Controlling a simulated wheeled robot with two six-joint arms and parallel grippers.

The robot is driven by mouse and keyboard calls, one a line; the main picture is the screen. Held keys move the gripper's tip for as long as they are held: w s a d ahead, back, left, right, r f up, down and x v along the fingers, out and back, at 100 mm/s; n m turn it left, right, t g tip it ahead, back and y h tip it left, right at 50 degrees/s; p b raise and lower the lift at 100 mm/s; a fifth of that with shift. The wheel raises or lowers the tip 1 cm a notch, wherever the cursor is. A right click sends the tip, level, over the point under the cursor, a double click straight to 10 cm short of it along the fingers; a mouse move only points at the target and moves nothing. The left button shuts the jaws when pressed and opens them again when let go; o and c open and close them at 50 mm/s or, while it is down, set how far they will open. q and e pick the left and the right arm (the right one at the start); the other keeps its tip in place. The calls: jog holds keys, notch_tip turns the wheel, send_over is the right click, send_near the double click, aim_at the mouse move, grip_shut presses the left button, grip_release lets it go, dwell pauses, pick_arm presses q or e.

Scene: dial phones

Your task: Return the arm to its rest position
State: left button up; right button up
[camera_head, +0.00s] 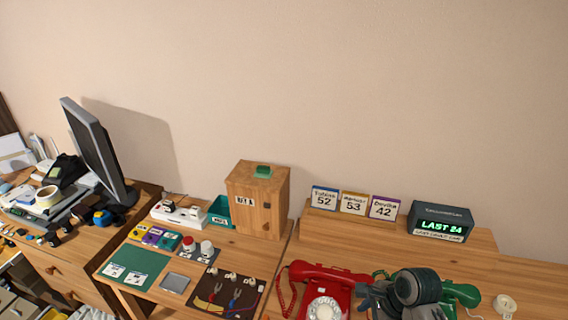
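My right arm's dark grey gripper (385,298) shows at the bottom right, in front of the table with the phones. Its fingers are too small and overlapped to tell whether they are open or shut. A red dial phone (335,280) with a white dial (324,309) stands just left of it, its handset lying across the top. A green phone (462,293) is partly hidden behind my gripper and wrist. My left gripper is not in view.
A low wooden step behind the phones holds cards reading 52, 53 and 42 (384,207) and a dark display (441,222) reading "LAST 24". A wooden box (257,200), a tool mat (228,294) and a monitor (95,150) stand left. The wall above is clear.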

jog(key=s+d+n+t+h, duration=0.15)
jog(key=s+d+n, duration=0.25)
jog(key=s+n, duration=0.6)
jog(key=s+d+n+t+h, duration=0.1)
jog(key=s+d+n+h, duration=0.2)
jog(key=s+n, duration=0.65)
jog(key=d+f+g+b, duration=0.25)
jog(key=f+b, duration=0.45)
jog(key=f, duration=3.2)
pick_arm(q)
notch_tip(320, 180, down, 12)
jog(key=b, duration=0.4)
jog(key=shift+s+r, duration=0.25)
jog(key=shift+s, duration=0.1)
pick_arm(e)
jog(key=s+d+f, duration=0.2)
jog(key=s+f, duration=1.7)
jog(key=f, duration=0.4)
jog(key=shift+m, duration=0.35)
